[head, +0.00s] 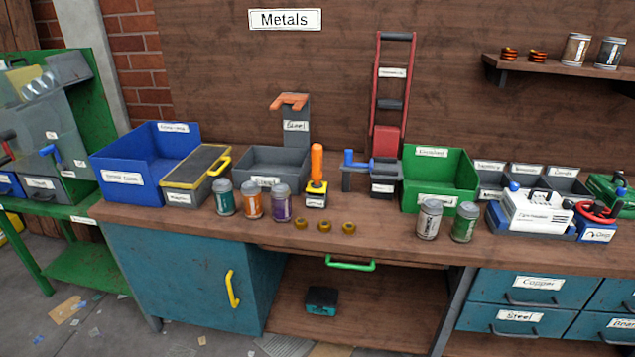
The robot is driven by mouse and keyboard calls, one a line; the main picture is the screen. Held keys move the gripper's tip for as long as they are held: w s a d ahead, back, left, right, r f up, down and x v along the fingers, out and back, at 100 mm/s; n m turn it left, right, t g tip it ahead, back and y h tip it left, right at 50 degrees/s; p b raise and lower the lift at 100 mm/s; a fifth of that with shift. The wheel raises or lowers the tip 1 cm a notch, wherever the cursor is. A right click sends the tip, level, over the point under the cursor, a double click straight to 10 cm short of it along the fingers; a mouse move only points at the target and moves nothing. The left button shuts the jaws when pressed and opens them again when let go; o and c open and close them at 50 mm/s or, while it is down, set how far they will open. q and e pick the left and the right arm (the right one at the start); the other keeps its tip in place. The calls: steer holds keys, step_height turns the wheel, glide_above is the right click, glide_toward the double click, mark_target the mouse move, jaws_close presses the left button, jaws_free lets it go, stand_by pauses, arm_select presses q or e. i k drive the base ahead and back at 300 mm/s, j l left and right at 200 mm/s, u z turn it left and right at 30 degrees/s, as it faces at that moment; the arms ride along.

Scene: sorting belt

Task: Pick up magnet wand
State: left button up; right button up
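An upright tool with an orange handle and a yellow and dark block at its foot (317,178) stands on the workbench, right of the purple can; it looks like the magnet wand, but its small label is too small to read. Behind it, an orange horseshoe-shaped piece (289,101) sits at the top of a grey post labelled "Steel" (296,126). Neither of my grippers shows in the head view, and nothing is seen touching the orange-handled tool.
Cans (253,200) stand close left of the tool, and several brass rings (325,226) lie in front. A grey bin (275,160) is behind it. A blue bin (145,160) and a green bin (440,178) stand farther out. Bare bench (385,220) lies to the right.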

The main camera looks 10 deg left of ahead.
mark_target(316, 149)
steer(key=i+j+z, duration=0.1)
steer(key=j+z, duration=0.15)
steer(key=z, duration=0.2)
steer(key=j+z, duration=0.25)
steer(key=z, duration=0.15)
steer(key=i+j+z, duration=0.1)
steer(key=j+z, duration=0.15)
steer(key=z, duration=0.2)
